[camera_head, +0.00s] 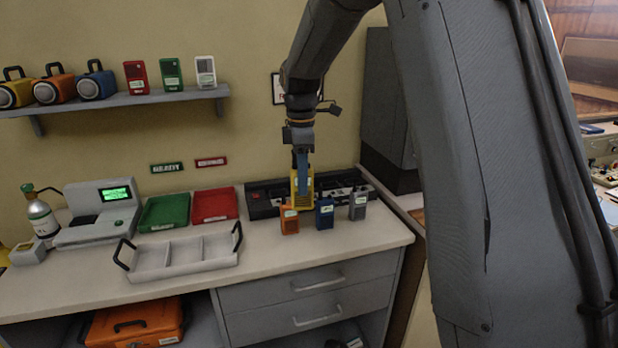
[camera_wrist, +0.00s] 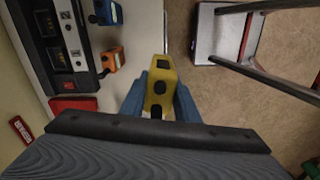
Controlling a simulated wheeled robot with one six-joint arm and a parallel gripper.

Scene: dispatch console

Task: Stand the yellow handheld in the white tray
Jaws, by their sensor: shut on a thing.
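The yellow handheld (camera_head: 302,189) is held in my gripper (camera_head: 302,165), which is shut on it. In the wrist view the yellow handheld (camera_wrist: 159,88) stands between the blue fingers of my gripper (camera_wrist: 160,98). In the head view it appears upright above or behind the orange and blue handhelds; its exact height over the counter is hard to tell. The white tray (camera_head: 127,272), with compartments and two dark handles, sits at the counter's front, left of my gripper. No handheld shows in the tray.
Orange (camera_head: 290,220), blue (camera_head: 324,213) and grey (camera_head: 358,206) handhelds stand on the counter in front of a black console (camera_head: 262,198). Green (camera_head: 165,212) and red (camera_head: 214,205) trays lie behind the white tray. A shelf (camera_head: 130,99) with speakers and handhelds hangs above.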

